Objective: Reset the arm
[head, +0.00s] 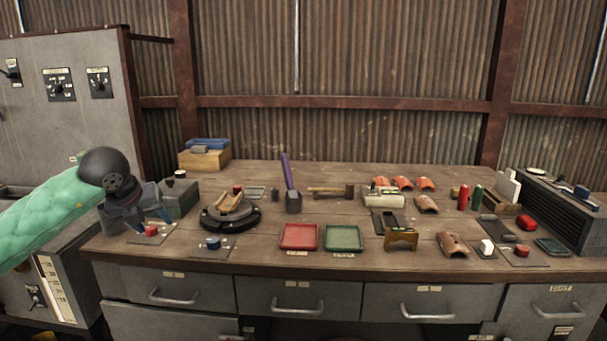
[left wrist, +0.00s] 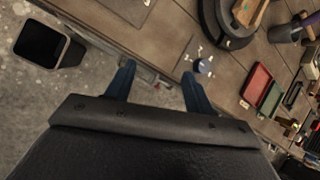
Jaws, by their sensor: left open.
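My left gripper (head: 150,219) is at the left end of the workbench in the head view, on a green-sleeved arm with a dark round joint. Its blue fingers are spread and hold nothing. The left wrist view also shows the gripper (left wrist: 157,74), with a wide empty gap over the bench's front edge. A plate with a red knob (head: 151,231) lies by the fingertips in the head view; I cannot tell whether they touch. My right gripper is not in view.
The wooden bench (head: 270,180) has drawers below. A round black stand (head: 230,217), a red tray (head: 299,237) and a green tray (head: 343,238) stand near its middle. Tools and orange curved pieces crowd the right. A grey cabinet (head: 60,110) stands at left.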

